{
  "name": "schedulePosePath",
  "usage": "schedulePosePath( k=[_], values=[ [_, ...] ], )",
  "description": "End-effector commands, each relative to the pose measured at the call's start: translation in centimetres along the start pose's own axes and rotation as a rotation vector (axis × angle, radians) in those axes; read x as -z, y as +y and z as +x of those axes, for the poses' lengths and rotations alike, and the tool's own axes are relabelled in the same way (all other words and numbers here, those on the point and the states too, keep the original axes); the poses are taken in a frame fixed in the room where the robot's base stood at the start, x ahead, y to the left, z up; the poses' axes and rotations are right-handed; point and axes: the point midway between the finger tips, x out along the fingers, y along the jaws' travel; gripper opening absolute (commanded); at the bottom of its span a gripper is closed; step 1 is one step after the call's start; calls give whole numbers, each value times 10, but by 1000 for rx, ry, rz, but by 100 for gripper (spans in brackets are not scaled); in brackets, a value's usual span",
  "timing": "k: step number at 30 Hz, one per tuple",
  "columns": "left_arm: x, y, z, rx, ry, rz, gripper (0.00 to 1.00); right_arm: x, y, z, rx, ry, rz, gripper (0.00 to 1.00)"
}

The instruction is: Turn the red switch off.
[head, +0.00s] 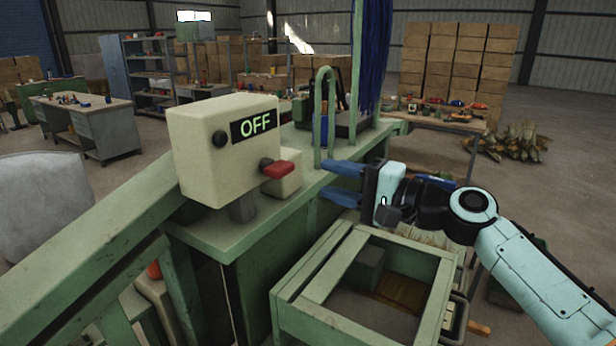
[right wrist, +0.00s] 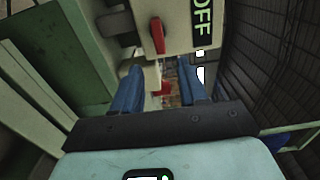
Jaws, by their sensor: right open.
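The red switch (head: 277,169) is a red handle on the front of a cream control box (head: 205,155). A dark panel on the box (head: 254,123) reads OFF in green letters. In the right wrist view the red switch (right wrist: 157,36) shows ahead of the fingers, beside the sideways OFF panel (right wrist: 202,18). My right gripper (head: 343,182) has blue fingers, is open and empty, and points left towards the switch with a gap between them. Its fingers also show in the right wrist view (right wrist: 158,84). My left gripper is in neither view.
The box stands on a green machine (head: 225,228) with a hooped green bar (head: 325,115) behind the switch. A green open frame (head: 365,285) lies below my right gripper. Blue strands (head: 374,50) hang behind. Workbenches and stacked cartons stand far back.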

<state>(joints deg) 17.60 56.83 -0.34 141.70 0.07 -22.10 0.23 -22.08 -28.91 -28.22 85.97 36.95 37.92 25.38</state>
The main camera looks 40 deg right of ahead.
Motion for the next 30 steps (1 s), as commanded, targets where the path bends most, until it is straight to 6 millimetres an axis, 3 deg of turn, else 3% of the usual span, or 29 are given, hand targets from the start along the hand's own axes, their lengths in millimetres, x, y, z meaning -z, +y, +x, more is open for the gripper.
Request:
schedulePosePath(
  k=[3, 9, 30],
  values=[
    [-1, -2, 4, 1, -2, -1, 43, 0, 0, -23, 1, 2, -2, 43],
    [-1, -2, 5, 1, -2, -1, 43, 0, 0, -42, 0, -1, 0, 43],
    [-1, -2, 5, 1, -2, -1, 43, 0, 0, -44, -1, -1, 0, 43]
  ],
)
